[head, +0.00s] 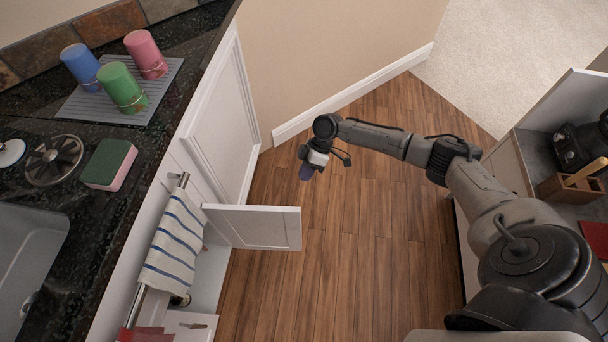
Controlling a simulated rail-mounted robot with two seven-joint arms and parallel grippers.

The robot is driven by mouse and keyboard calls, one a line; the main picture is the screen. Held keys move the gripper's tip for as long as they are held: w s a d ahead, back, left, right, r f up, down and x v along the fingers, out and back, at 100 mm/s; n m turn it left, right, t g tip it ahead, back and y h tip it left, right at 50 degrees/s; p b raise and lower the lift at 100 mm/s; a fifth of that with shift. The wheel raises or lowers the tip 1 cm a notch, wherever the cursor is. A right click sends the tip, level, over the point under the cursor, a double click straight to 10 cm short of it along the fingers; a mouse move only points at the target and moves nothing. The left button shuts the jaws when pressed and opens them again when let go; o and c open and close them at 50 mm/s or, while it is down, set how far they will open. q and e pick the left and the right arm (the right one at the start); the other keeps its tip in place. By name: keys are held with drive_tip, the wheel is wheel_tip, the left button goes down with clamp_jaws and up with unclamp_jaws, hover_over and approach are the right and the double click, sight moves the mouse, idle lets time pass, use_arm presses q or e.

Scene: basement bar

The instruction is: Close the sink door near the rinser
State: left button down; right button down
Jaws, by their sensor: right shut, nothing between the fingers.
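A white sink cabinet door (265,228) stands open, sticking out from the cabinet front over the wood floor. A round spoked metal disc, which looks like the rinser (53,160), is set in the dark counter beside the sink (25,255). A second white panel with a handle (188,326) shows at the bottom edge, partly cut off; I cannot tell how far it is open. My right gripper (306,172) is shut and empty, above the floor beyond the door's far side, apart from it. My left gripper is out of view.
A striped towel (173,236) hangs on a rail by the open cabinet. A sponge (109,164) and blue, green (121,88) and pink cups are on the counter. A right-hand counter (540,160) holds a wooden box (572,188). The wood floor (350,240) between is clear.

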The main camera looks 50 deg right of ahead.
drive_tip(key=s+a+f+b, duration=0.2)
drive_tip(key=a+f+b, duration=0.1)
drive_tip(key=a+f, duration=0.3)
drive_tip(key=shift+s+a, duration=0.35)
drive_tip(key=shift+a, duration=0.3)
drive_tip(key=shift+a, duration=0.1)
